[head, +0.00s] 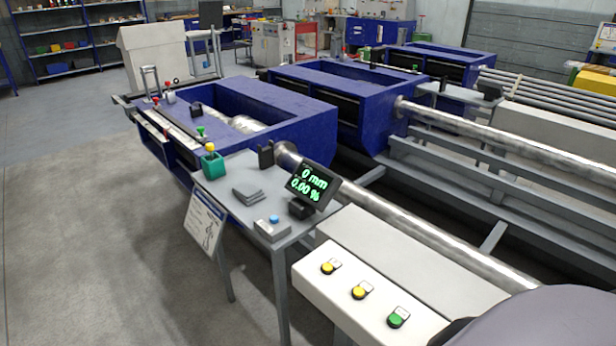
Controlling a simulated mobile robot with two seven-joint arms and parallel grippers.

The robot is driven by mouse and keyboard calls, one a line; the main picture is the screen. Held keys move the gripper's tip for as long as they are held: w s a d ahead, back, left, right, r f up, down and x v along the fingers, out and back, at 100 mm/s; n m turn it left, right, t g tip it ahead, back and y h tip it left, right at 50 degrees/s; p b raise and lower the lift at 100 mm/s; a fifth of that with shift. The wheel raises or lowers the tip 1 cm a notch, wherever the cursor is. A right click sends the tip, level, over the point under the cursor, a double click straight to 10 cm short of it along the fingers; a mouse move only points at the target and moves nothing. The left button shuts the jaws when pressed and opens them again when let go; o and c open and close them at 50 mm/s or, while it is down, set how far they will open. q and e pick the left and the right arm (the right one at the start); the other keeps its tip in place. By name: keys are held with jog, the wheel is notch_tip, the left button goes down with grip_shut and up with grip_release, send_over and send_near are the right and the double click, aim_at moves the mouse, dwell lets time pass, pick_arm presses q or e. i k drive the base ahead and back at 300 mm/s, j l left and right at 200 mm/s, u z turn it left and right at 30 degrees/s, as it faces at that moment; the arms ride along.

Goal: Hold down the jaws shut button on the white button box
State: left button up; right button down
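A long white button box (345,309) stands at the front, right of centre. On its sloped face are two yellow buttons, a left one (327,268) and a middle one (359,292), and a green button (396,317) nearest me. Each has a small white label beside it, too small to read, so I cannot tell which button is the jaws shut one. Nothing touches the buttons. A dark grey rounded shape, probably part of my arm, covers the lower right corner and the box's near end. Neither gripper shows.
A grey side table (240,212) carries a display (312,185) reading 0 mm and 0.00 %, a small box with a blue button (272,229), and a green cup (213,165). Behind are blue machines (300,135) and a long metal bar (440,243). The floor at left is clear.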

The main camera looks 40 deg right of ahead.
aim_at(359, 291)
jog(key=k+l+z, duration=0.1)
jog(key=z, duration=0.25)
jog(key=k+l+z, duration=0.15)
jog(key=z, duration=0.15)
jog(key=i+z, duration=0.1)
jog(key=z, duration=0.2)
jog(key=i+z, duration=0.15)
jog(key=z, duration=0.15)
